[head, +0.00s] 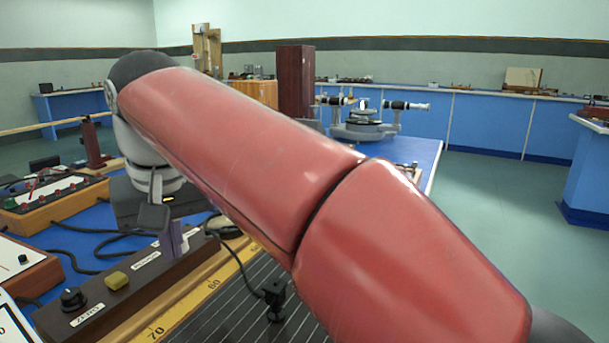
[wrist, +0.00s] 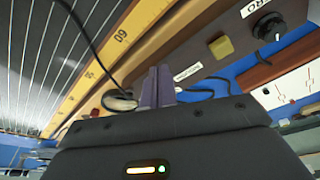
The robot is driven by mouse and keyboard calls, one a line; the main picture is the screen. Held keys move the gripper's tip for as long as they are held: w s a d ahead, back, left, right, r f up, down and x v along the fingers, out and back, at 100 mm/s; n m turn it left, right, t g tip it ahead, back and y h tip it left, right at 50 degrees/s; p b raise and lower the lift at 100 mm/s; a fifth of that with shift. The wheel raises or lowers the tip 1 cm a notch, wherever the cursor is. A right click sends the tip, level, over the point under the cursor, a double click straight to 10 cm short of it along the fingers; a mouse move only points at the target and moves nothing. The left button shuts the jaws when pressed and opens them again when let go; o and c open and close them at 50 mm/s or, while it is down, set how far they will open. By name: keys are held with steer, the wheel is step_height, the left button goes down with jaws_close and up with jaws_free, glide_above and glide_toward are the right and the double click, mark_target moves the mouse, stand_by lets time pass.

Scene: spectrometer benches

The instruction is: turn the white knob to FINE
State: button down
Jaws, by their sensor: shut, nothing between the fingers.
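I cannot make out the white knob in either view; my gripper covers part of the brown control box (head: 135,295), which also shows in the wrist view (wrist: 205,22). My gripper (head: 176,246) points down over the far part of this box. In the wrist view its two purple fingers (wrist: 156,82) are together and empty, close to a small white label (wrist: 187,73). I cannot tell whether they touch the box. The word FINE is not readable in either view.
The box carries a black knob (head: 73,299) beside a ZERO label and a yellow button (head: 117,280). A yellow ruler (head: 190,302) and a dark lined board (head: 225,310) lie alongside. Black cables loop on the blue bench. A wooden panel (head: 58,200) stands left.

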mark_target(196, 250)
steer(key=shift+r+p, duration=0.4)
steer(key=shift+r, duration=2.55)
steer(key=w+d+f+n+b, duration=0.1)
steer(key=f+n, duration=0.1)
steer(key=w+f+n+b, duration=0.1)
steer(key=f+n+b, duration=0.1)
steer(key=w+d+f+n+g+b, duration=0.1)
steer(key=f+n, duration=0.1)
steer(key=shift+w+d+y, duration=0.15)
steer(key=shift+d+y, duration=0.15)
steer(key=shift+y, duration=0.1)
steer(key=shift+a, duration=0.2)
